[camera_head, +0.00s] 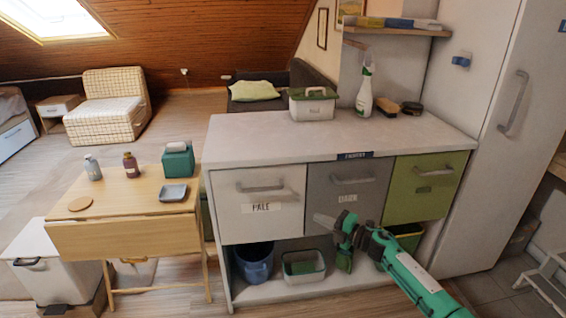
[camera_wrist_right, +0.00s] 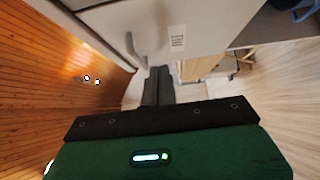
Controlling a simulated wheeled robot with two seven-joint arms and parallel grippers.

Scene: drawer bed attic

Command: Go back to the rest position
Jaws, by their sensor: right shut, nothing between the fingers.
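My right arm, green and dark, comes into the head view from the lower right. Its right gripper (camera_head: 322,219) is shut and empty. It is in front of the counter unit, below the grey drawer (camera_head: 345,193) marked DARK. In the right wrist view, the dark shut fingers (camera_wrist_right: 158,86) point toward a pale front with a handle and a label. I cannot tell whether the fingertips touch anything. My left gripper is not in view.
The counter unit (camera_head: 240,150) has a white drawer (camera_head: 256,218) marked PALE and a green drawer (camera_head: 425,186), all closed. A blue bucket (camera_head: 254,262) and a bin (camera_head: 303,267) sit below. A wooden table (camera_head: 125,215) stands left; a tall white cabinet (camera_head: 490,170) stands right.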

